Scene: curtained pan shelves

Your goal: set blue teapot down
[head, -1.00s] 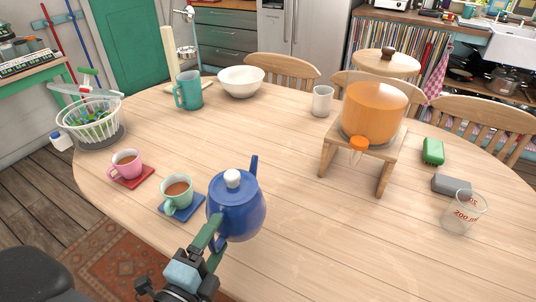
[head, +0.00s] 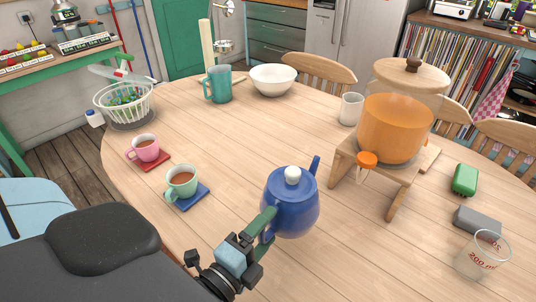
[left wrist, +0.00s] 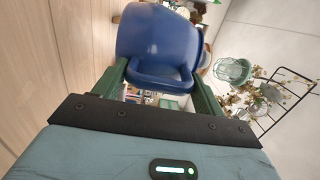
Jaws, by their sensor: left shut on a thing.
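The blue teapot (head: 290,203) with a white lid knob is at the front middle of the table in the head view. My left gripper (head: 264,222) is shut on its handle, on the near left side. The teapot is upright, its spout pointing to the far right. I cannot tell whether its base touches the wood. In the left wrist view the blue teapot (left wrist: 158,35) fills the top middle, its handle between the green fingers of the gripper (left wrist: 160,85). My right gripper is not in view.
On the wooden table (head: 240,130), a mint cup (head: 181,184) on a blue coaster and a pink cup (head: 144,149) on a red coaster stand left. An orange dispenser (head: 394,128) on a wooden stand (head: 371,178) is to the right. Bare wood surrounds the teapot.

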